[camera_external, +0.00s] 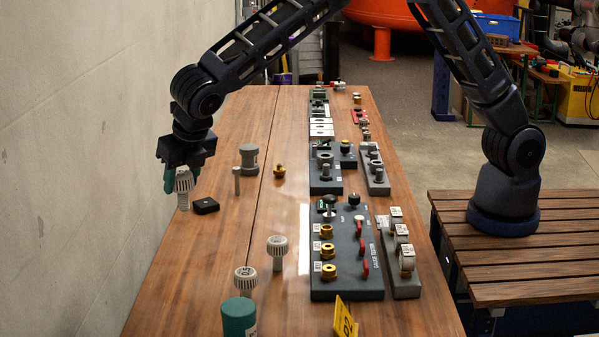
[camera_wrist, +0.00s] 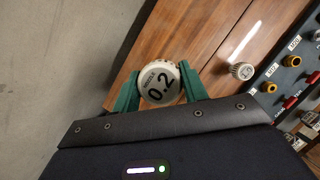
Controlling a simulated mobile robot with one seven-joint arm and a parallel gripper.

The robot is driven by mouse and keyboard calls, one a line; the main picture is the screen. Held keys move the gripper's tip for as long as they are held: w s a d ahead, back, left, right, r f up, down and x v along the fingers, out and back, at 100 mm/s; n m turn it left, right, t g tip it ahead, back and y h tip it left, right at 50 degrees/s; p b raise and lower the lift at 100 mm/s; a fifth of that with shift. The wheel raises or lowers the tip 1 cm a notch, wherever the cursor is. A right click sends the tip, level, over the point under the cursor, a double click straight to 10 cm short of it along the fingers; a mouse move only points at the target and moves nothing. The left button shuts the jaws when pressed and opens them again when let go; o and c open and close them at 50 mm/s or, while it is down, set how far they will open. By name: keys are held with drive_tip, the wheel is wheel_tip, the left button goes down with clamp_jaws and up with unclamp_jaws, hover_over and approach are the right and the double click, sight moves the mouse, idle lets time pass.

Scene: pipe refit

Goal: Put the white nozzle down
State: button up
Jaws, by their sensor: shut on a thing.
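My gripper (camera_external: 178,180) is at the left side of the wooden table, near the wall. Its green fingers are shut on the ribbed head of the white nozzle (camera_external: 184,184), which is upright with its stem down. In the wrist view the nozzle's round top (camera_wrist: 158,82), marked 0.2, sits between the two fingers. The stem's lower end is at or just above the table top, close to its left edge; I cannot tell whether it touches.
A small black block (camera_external: 206,205) lies just right of the nozzle. A grey cylinder (camera_external: 249,158), a thin grey pin (camera_external: 236,180) and a brass fitting (camera_external: 279,171) stand beyond. Similar white nozzles (camera_external: 277,246) stand nearer the camera. A valve panel (camera_external: 345,270) lies right.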

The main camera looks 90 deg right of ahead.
drive_tip(key=a, duration=0.6)
drive_tip(key=f, duration=2)
drive_tip(key=shift+s+d, duration=0.2)
drive_tip(key=shift+f, duration=0.15)
drive_tip(key=o, duration=1)
